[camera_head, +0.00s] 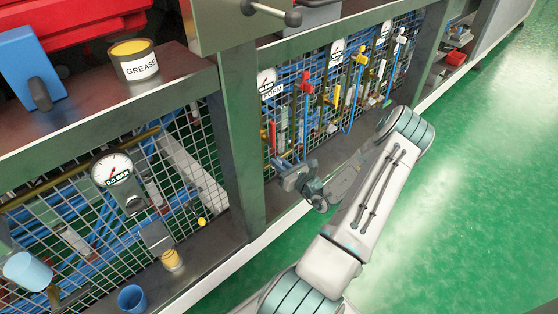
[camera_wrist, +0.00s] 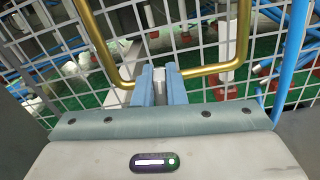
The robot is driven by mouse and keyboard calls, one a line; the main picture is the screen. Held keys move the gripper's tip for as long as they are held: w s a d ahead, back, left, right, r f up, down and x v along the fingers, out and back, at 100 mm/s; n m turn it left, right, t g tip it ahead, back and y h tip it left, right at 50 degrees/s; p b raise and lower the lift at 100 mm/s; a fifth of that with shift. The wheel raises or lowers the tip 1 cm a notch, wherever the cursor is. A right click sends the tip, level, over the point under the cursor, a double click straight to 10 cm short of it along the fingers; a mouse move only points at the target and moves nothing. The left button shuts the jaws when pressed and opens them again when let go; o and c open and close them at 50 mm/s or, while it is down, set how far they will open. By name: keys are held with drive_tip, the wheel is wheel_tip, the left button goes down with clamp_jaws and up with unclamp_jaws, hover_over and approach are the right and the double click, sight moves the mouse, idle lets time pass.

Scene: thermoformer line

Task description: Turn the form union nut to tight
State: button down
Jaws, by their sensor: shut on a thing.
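My gripper (camera_head: 292,178) reaches in low at the mesh panel, below a gauge marked FORM (camera_head: 268,84). In the wrist view my gripper (camera_wrist: 160,76) has its two blue-grey fingers close together, shut on the form union nut (camera_wrist: 159,74). Only a small pale grey part of the nut shows between the fingers. A brass pipe (camera_wrist: 98,42) comes down on the left and bends in towards the fingers. Another brass pipe (camera_wrist: 241,42) does the same on the right. The fingers hide most of the joint, so I cannot tell how tight the nut is.
Wire mesh (camera_wrist: 190,30) with blue and white pipes behind it fills the back. Several valves and gauges stand further along the panel. A steel post (camera_head: 238,140) stands left of my gripper. A grease tin (camera_head: 137,65) is on the upper shelf. Green floor (camera_head: 470,190) is clear at right.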

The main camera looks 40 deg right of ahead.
drive_tip(key=m+p, duration=0.1)
drive_tip(key=p, duration=0.1)
drive_tip(key=m+p, duration=0.1)
drive_tip(key=m, duration=0.1)
drive_tip(key=shift+d+r+m+p, duration=0.2)
drive_tip(key=shift+m+p, duration=0.1)
drive_tip(key=shift+p, duration=0.1)
drive_tip(key=m+p, duration=0.2)
drive_tip(key=m, duration=0.1)
drive_tip(key=m+p, duration=0.1)
drive_tip(key=shift+d+f, duration=0.15)
drive_tip(key=shift+f, duration=0.1)
drive_tip(key=shift+d+f+m+p, duration=0.15)
drive_tip(key=shift+m+p, duration=0.3)
drive_tip(key=shift+m, duration=1)
drive_tip(key=shift+a+f+m+p, duration=0.15)
drive_tip(key=shift+m+p, duration=0.35)
drive_tip(key=shift+m, duration=0.9)
drive_tip(key=shift+d+f+m+p, duration=0.2)
drive_tip(key=shift+m+p, duration=0.25)
drive_tip(key=shift+m, duration=1)
drive_tip(key=c, duration=1.5)
unclamp_jaws()
